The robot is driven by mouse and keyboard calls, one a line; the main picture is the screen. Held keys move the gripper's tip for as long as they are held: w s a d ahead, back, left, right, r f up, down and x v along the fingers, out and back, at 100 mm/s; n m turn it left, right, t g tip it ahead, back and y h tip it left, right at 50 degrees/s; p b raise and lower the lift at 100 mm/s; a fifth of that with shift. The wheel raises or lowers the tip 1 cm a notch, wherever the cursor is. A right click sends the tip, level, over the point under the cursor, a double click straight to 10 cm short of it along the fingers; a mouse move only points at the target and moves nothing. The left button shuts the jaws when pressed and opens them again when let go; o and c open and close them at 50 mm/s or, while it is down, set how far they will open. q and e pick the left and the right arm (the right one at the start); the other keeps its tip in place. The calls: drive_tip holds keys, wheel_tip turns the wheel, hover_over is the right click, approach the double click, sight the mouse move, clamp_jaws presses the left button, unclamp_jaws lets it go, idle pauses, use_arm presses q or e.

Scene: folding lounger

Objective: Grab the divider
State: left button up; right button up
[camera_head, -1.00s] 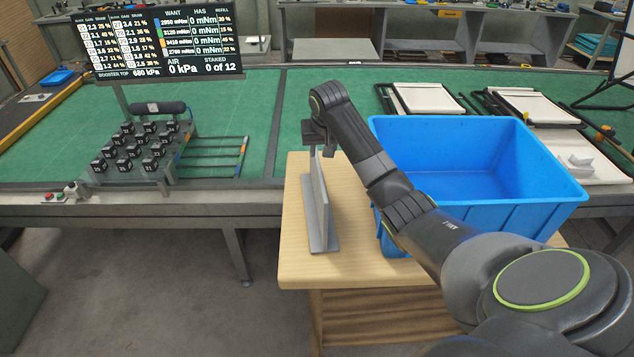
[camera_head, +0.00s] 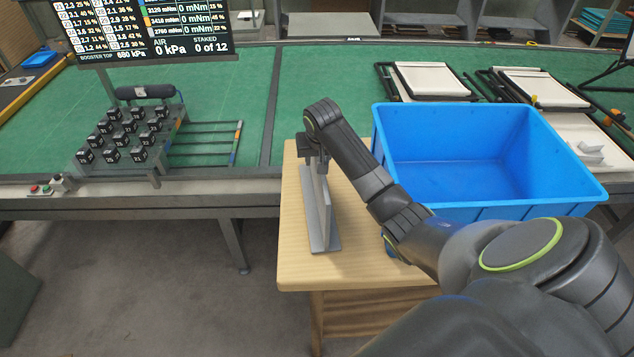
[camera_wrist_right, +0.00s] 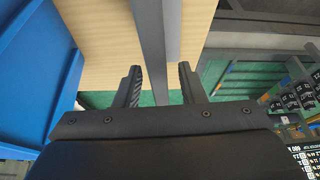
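The divider (camera_head: 318,215) is a grey upright plate on a flat foot, standing on the wooden table (camera_head: 294,262) left of the blue bin. My right gripper (camera_head: 314,157) is at the divider's upper end, pointing down, and hides its top in the head view. In the right wrist view the divider (camera_wrist_right: 157,45) runs between the two dark fingers of my right gripper (camera_wrist_right: 160,80). The fingers are open, with a gap visible on each side of the plate. My left gripper is in neither view.
The blue bin (camera_head: 490,150) stands on the table right of the divider, behind my right arm. A green-topped workbench (camera_head: 230,105) lies behind, with a rack of black blocks (camera_head: 122,132) at left and folded frames (camera_head: 430,80) at right.

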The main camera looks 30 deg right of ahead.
drive_tip(key=shift+s+a+r, duration=0.3)
drive_tip(key=shift+s, duration=0.05)
drive_tip(key=c, duration=0.7)
drive_tip(key=shift+w+f, duration=0.1)
clamp_jaws()
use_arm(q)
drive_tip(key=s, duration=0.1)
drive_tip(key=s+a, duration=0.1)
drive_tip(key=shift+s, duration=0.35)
use_arm(e)
drive_tip(key=shift+d+f, duration=0.1)
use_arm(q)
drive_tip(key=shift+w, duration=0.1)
